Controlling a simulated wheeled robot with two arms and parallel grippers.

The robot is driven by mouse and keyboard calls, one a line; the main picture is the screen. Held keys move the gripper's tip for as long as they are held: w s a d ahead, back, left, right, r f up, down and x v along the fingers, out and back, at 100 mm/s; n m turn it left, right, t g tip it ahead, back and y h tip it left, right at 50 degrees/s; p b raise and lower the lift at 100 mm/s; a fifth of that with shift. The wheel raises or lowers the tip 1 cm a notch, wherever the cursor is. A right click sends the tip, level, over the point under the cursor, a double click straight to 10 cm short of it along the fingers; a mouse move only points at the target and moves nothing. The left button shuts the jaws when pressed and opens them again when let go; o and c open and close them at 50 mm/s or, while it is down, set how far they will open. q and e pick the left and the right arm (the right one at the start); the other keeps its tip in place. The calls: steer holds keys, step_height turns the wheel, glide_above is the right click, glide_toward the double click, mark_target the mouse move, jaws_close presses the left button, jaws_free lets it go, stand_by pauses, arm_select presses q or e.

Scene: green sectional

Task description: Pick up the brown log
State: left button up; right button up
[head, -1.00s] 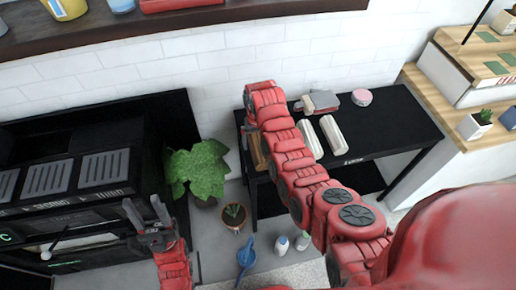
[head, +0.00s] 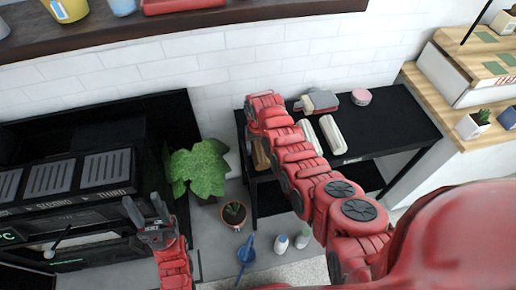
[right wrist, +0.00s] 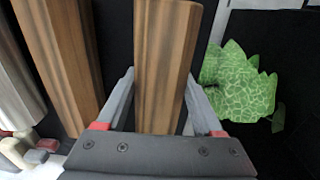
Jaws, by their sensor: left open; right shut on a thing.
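In the right wrist view, a brown log (right wrist: 165,60) with wood grain stands between the fingers of my right gripper (right wrist: 159,78), which is shut on it. A second brown log (right wrist: 62,50) lies to its left, apart from the gripper. In the head view, part of a brown log (head: 261,156) shows at the left end of the black table (head: 395,118), beside my right arm; I cannot tell which log it is. My right gripper's fingers are hidden there by the arm. My left gripper (head: 146,212) is open and empty, in front of the black machine.
White rolls (head: 332,134) and a grey-and-pink object (head: 318,101) lie on the table near my right arm. A leafy plant (head: 197,168), a small pot (head: 234,214), a blue watering can (head: 246,250) and bottles (head: 281,243) stand left of and below the table.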

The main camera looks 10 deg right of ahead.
jaws_close()
steer(key=shift+r, duration=0.1)
